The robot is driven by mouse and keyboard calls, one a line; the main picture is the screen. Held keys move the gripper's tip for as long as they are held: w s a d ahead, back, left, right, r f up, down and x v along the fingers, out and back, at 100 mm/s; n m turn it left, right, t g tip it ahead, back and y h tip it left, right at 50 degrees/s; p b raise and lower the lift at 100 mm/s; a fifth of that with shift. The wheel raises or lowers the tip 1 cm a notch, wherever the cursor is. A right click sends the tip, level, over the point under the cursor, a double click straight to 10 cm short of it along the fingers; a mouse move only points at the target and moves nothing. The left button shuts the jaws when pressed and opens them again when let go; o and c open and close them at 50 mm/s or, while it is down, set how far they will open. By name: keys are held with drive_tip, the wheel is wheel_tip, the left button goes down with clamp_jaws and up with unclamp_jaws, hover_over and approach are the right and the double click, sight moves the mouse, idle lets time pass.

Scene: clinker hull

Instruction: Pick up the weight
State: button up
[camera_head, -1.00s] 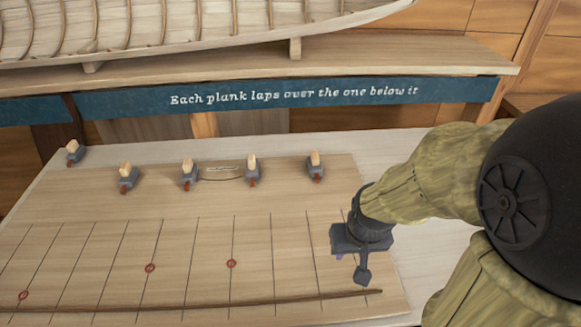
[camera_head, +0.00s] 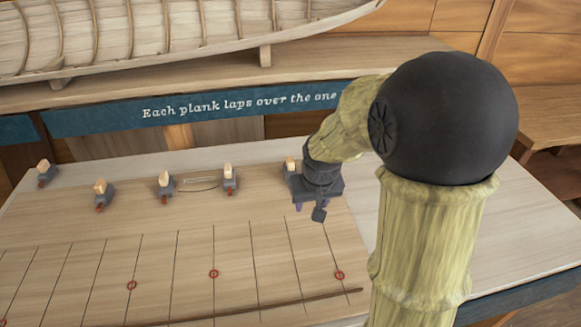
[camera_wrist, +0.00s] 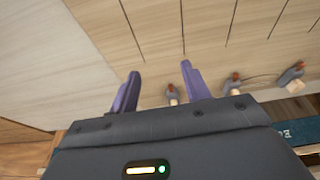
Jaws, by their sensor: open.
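Several weights stand in a row at the back of the wooden board (camera_head: 250,215); each is a grey block with a pale wooden top and a reddish tip. The rightmost weight (camera_head: 290,164) is partly hidden behind my gripper (camera_head: 309,207) in the head view. Others are the second from the right (camera_head: 229,181), a middle one (camera_head: 165,186) and one further left (camera_head: 101,197). In the wrist view my gripper (camera_wrist: 160,72) has its purple fingers apart, with nothing held. One weight (camera_wrist: 172,96) shows between the fingers, beyond them; contact is not visible.
A thin wire piece (camera_head: 198,185) lies between two weights. A long thin batten (camera_head: 240,304) lies along the board's front, near red ring marks. A shelf (camera_head: 200,88) with the hull (camera_head: 170,30) and a blue lettered sign (camera_head: 200,110) stands behind.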

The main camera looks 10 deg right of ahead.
drive_tip(key=w+r+t+p, duration=0.1)
drive_tip(key=w+r+p, duration=0.2)
drive_tip(key=w, duration=1.8)
wheel_tip(320, 180, up, 2)
drive_tip(key=shift+d+r, duration=0.15)
drive_tip(key=shift+d, duration=0.05)
drive_tip(key=p, duration=0.4)
approach(291, 161)
drive_tip(key=x, duration=0.5)
drive_tip(key=shift+s+f, duration=0.1)
drive_tip(key=shift+f, duration=0.2)
drive_tip(key=p+x, duration=0.1)
drive_tip(key=x, duration=0.1)
drive_tip(key=w+p+x, duration=0.1)
drive_tip(key=p+x, duration=0.1)
drive_tip(key=shift+w+f+p, duration=0.1)
drive_tip(key=shift+f+p, duration=0.05)
drive_tip(key=shift+p, duration=0.15)
drive_tip(key=shift+a+f, duration=0.1)
drive_tip(key=shift+f, duration=0.15)
